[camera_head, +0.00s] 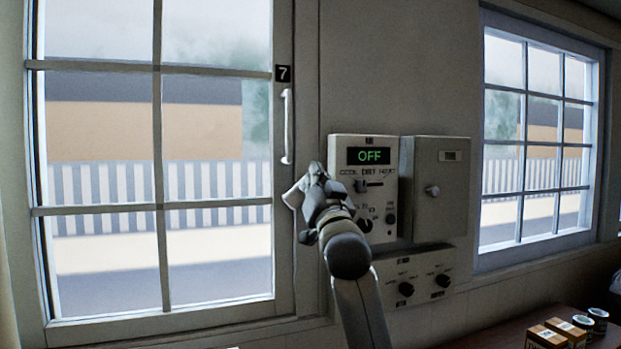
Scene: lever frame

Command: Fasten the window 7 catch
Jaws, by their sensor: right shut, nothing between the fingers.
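Window 7 (158,205) fills the left of the head view, with pale bars and a black "7" label (283,73) on its right frame. A slim white vertical handle (287,125) is on that frame below the label. My right gripper (300,188) is shut and empty at the window's right frame, below the handle. I cannot tell whether it touches the frame. No catch shows clearly; the gripper and wrist cover part of the frame edge there. My left gripper is out of view.
Right of my gripper, a control box (366,143) reading "OFF" and a grey box (448,172) with a knob stick out from the wall. A two-knob panel (415,280) sits below. Small boxes (546,338) and cans (597,315) stand at lower right.

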